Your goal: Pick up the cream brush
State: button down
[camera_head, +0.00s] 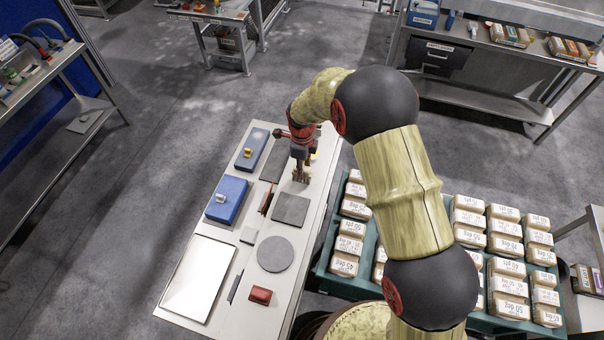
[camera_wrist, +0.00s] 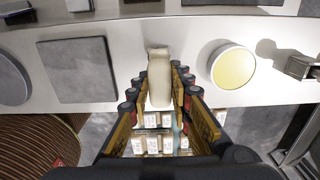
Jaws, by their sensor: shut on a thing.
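The cream brush (camera_wrist: 160,80) stands out pale between my gripper's fingers in the wrist view. My gripper (camera_wrist: 160,92) is shut on it, with a finger along each side. In the head view my gripper (camera_head: 301,160) is over the far right part of the white table, and a cream piece of the brush (camera_head: 301,175) shows below it. The fingers and arm hide part of the brush. I cannot tell whether it touches the table.
The white table (camera_head: 200,250) holds blue boxes (camera_head: 227,200), a grey square plate (camera_head: 291,209), a grey disc (camera_head: 275,254) and a red block (camera_head: 260,295). A round yellow-topped thing (camera_wrist: 233,68) is right of the brush. A green pallet (camera_head: 340,285) of sacks stands alongside.

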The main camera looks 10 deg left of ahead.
jog(key=shift+r, duration=0.15)
jog(key=shift+w+r, duration=0.1)
jog(key=shift+r, duration=0.15)
notch_tip(320, 180, up, 2)
jog(key=shift+r+b, duration=0.15)
jog(key=shift+b, duration=0.55)
jog(key=s+d+r+b, duration=0.1)
jog(key=s+d+r, duration=0.1)
jog(key=s+r, duration=0.3)
jog(key=s+d+r+b, duration=0.1)
jog(key=s+d+r, duration=0.1)
jog(key=s+r, duration=0.3)
jog(key=shift+s+d+b, duration=0.3)
jog(key=shift+s+d, duration=0.05)
jog(key=shift+s, duration=1.35)
jog(key=c, duration=2.1)
grip_release()
jog(key=c, duration=0.5)
